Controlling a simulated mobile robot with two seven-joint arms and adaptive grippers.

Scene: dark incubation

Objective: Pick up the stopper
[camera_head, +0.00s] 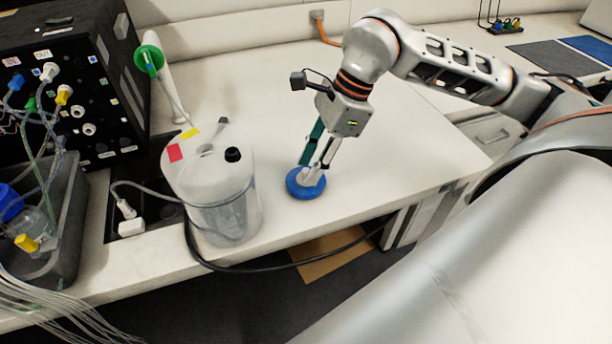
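A round blue disc (297,186) lies on the white bench, with a small pale piece (312,175) on it that looks like the stopper. My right gripper (315,165) points down over it, one finger teal and the other dark. Its fingertips are at the pale piece and partly cover it. I cannot tell whether they are closed on it. My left gripper is not in view.
A black box with ports (85,95) and a grey bin (65,215) of tubing and bottles stand at the left. A green-topped white tool (165,75) rises behind the container. A black cable hangs over the bench's front edge. The bench behind the disc is clear.

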